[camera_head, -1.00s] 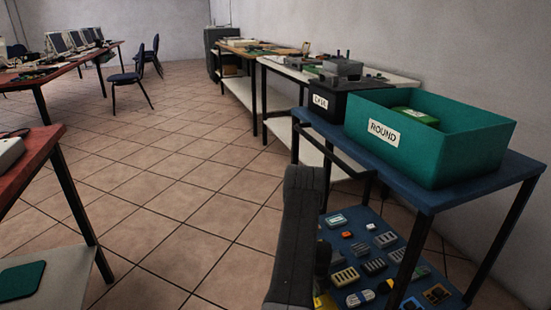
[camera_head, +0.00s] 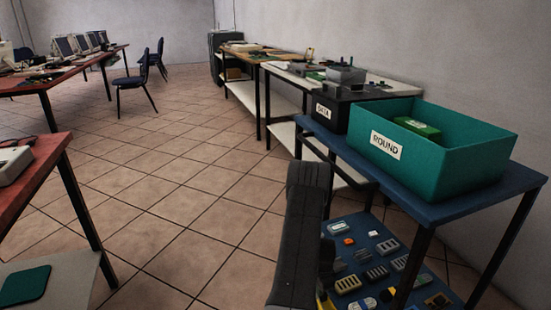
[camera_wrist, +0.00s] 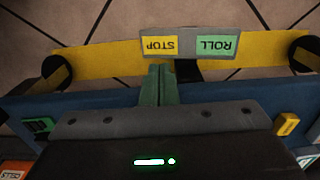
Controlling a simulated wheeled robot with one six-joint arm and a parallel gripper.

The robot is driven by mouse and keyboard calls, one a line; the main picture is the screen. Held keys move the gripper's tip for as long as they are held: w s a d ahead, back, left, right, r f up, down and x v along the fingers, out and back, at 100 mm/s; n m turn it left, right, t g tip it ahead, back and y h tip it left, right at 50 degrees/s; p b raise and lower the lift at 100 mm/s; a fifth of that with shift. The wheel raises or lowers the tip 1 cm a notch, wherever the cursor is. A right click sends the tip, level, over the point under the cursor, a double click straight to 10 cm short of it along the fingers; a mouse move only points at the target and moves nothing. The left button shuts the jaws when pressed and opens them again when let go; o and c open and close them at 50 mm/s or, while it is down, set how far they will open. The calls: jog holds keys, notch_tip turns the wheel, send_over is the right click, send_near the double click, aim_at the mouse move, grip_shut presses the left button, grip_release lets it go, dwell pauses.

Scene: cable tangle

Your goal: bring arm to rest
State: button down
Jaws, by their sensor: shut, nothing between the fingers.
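In the head view, a dark grey link of my arm (camera_head: 300,235) stands upright at the bottom centre. The gripper end is out of sight there. In the wrist view, my gripper (camera_wrist: 158,84) shows as two narrow greenish fingers pressed together, with nothing between them. The dark gripper body with a small green light fills the bottom of that view. The fingertips point toward a yellow bar (camera_wrist: 95,58) that carries an upside-down STOP and ROLL label (camera_wrist: 190,44). I cannot tell whether they touch it.
A blue cart (camera_head: 440,208) stands at right. Its top holds a teal ROUND bin (camera_head: 455,165) with a green item inside, and a black DATA box (camera_head: 335,112). Several small parts lie on its lower shelf. A red-topped table (camera_head: 40,165) is at left. Tiled floor (camera_head: 170,190) lies open between.

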notch_tip(320, 180, down, 8)
jog(key=b, duration=0.4)
jog(key=shift+r, duration=0.15)
notch_tip(320, 180, up, 14)
jog(key=s+a+p, duration=0.1)
jog(key=s+p, duration=0.2)
jog(key=p, duration=0.3)
jog(key=shift+f+n+p, duration=0.2)
jog(key=shift+n+p, duration=0.1)
jog(key=shift+p, duration=0.05)
jog(key=shift+a, duration=0.2)
